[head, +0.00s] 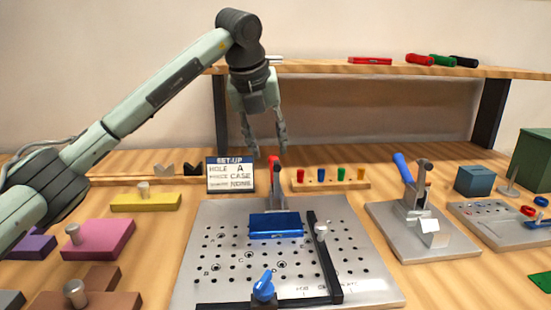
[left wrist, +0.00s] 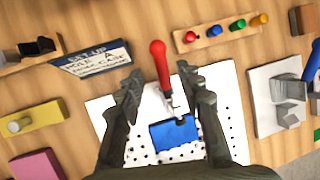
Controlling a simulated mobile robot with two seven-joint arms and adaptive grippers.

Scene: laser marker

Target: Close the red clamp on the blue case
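The blue case (head: 276,225) lies on the perforated metal plate (head: 215,285), near its back edge. The red clamp (head: 275,172) stands upright right behind the case; its red handle (left wrist: 158,58) shows whole in the left wrist view, where the blue case (left wrist: 174,133) also shows. My left gripper (head: 270,152) points down above the clamp, fingers apart. In the left wrist view its fingers (left wrist: 160,82) lie on either side of the clamp's handle, with a gap to each; I cannot tell how far above it they are. My right gripper is in neither view.
A set-up card (head: 230,175) stands behind the plate to the left, and a peg rack (head: 330,180) to the right. A black L-shaped fence (head: 325,260) and a blue knob (head: 264,287) are on the plate. A blue-handled clamp fixture (head: 415,205) stands at right. A shelf (head: 400,70) spans the back.

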